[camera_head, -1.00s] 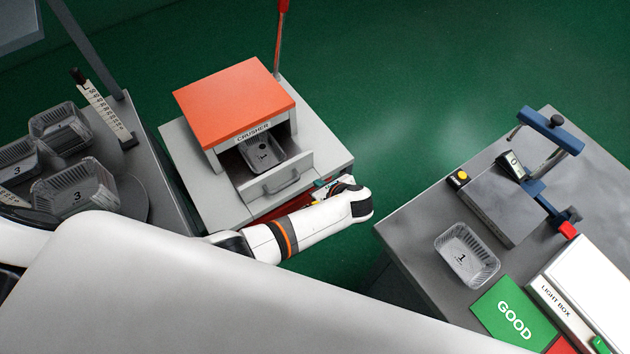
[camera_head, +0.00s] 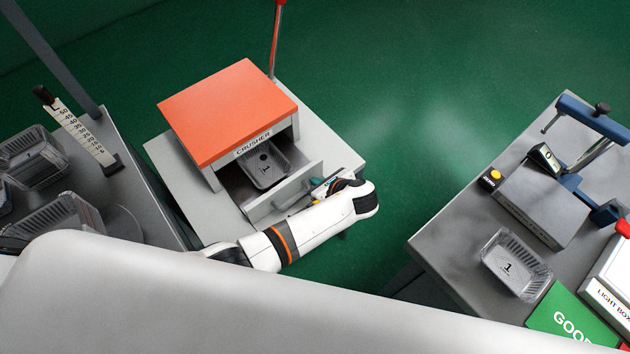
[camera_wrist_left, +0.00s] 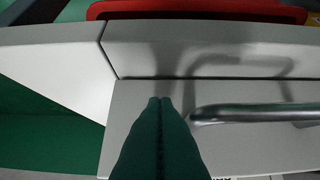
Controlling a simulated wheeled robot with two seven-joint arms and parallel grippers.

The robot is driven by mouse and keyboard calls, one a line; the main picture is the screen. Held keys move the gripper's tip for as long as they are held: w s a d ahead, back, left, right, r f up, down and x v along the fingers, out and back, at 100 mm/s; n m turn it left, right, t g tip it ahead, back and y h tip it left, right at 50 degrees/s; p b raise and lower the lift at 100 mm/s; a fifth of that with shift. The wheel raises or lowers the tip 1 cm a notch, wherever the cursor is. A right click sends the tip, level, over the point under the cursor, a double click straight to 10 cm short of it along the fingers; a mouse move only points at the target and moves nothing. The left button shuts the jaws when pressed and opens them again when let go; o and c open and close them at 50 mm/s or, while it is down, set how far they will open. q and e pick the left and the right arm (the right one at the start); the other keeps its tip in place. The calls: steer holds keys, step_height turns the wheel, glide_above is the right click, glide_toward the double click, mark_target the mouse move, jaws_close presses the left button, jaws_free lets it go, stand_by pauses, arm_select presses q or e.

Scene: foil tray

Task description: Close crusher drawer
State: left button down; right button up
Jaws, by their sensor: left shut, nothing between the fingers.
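The crusher (camera_head: 228,110) is a grey box with an orange top on a grey stand. Its drawer (camera_head: 270,198) is pulled out, and a clear foil tray (camera_head: 264,166) marked 1 lies inside. My left gripper (camera_head: 318,186) is at the right part of the drawer front, partly hidden behind my white wrist. In the left wrist view its green fingers (camera_wrist_left: 160,105) are shut together and empty, against or just before the grey drawer front (camera_wrist_left: 135,130), beside the metal handle (camera_wrist_left: 250,113). Contact cannot be told. My right gripper is not in view.
A table on the left holds several clear trays (camera_head: 60,215) and a ruler stand (camera_head: 80,132). The right table bears a clear tray (camera_head: 515,263) marked 1, a scale (camera_head: 545,205), a green GOOD mat (camera_head: 570,318) and a light box (camera_head: 612,290). Green floor lies between.

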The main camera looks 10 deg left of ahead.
arm_select(q)
steer(key=w+a, duration=0.5)
steer(key=a, duration=0.2)
steer(key=w+a, duration=0.3)
steer(key=a, duration=0.1)
steer(key=shift+w+p, duration=0.3)
steer(key=shift+p, duration=0.05)
steer(key=shift+w+a, duration=0.25)
steer(key=shift+a, duration=0.05)
steer(key=shift+w+a+r, duration=0.1)
steer(key=shift+a, duration=0.05)
